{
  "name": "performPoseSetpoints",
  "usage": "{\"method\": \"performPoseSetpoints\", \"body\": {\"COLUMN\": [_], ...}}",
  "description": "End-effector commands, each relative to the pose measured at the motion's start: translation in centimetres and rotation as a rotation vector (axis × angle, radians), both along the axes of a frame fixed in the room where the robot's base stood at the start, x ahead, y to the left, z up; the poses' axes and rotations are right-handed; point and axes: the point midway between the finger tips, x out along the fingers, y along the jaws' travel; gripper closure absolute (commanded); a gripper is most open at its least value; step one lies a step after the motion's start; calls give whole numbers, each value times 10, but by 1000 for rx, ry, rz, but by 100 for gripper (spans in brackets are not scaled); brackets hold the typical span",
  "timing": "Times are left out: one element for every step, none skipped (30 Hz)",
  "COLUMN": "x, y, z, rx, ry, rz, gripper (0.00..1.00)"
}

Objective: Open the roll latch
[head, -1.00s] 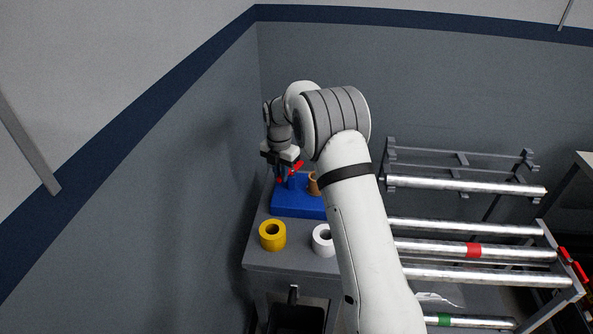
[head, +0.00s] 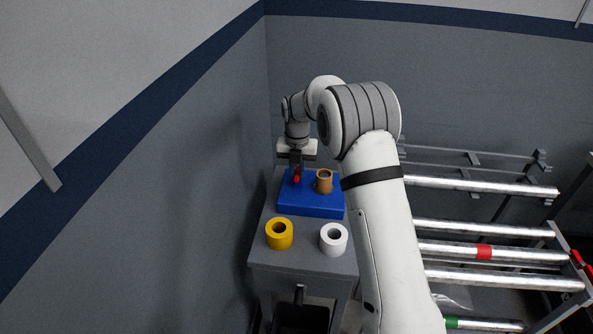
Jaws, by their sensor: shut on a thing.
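My gripper (head: 296,162) points down over the back left part of a blue block (head: 312,208) on the grey cart. It is shut on a small red piece (head: 297,179), whose red end shows just below the fingers. The fingers hide most of this piece, and I cannot tell how it joins the block. Other red lever-like parts (head: 582,262) show at the right end of the roller rack, far from my gripper; I cannot tell which red part is the roll latch.
A brown roll (head: 324,182) stands on the blue block, right of my gripper. A yellow roll (head: 279,234) and a white roll (head: 333,239) stand in front on the cart top (head: 305,259). Metal rollers (head: 490,254) fill the right. A grey wall is close on the left.

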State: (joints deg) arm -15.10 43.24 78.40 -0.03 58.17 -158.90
Motion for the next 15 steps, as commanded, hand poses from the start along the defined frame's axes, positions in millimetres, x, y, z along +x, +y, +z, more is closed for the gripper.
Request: {"method": "performPoseSetpoints", "body": {"x": [0,0,0,0,0,0,0,-1,-1,-1,-1,-1,-1,-1,-1], "y": [-1,-1,-1,-1,-1,-1,-1,-1,0,0,0,0,0,0,1], "z": [0,0,0,0,0,0,0,-1,-1,-1,-1,-1,-1,-1,-1], "rx": [-3,-3,-3,-3,-3,-3,-3,-3,-3,-3,-2,-2,-2,-2,-2], "ry": [0,0,0,1,1,1,2,2,2,2,3,3,3,3,3], "rz": [2,2,2,2,2,2,2,2,2,2,2,2,2,2,2], "gripper": [100,100,100,100,100,100,100,83,80,77,75,72,69,67,64]}}
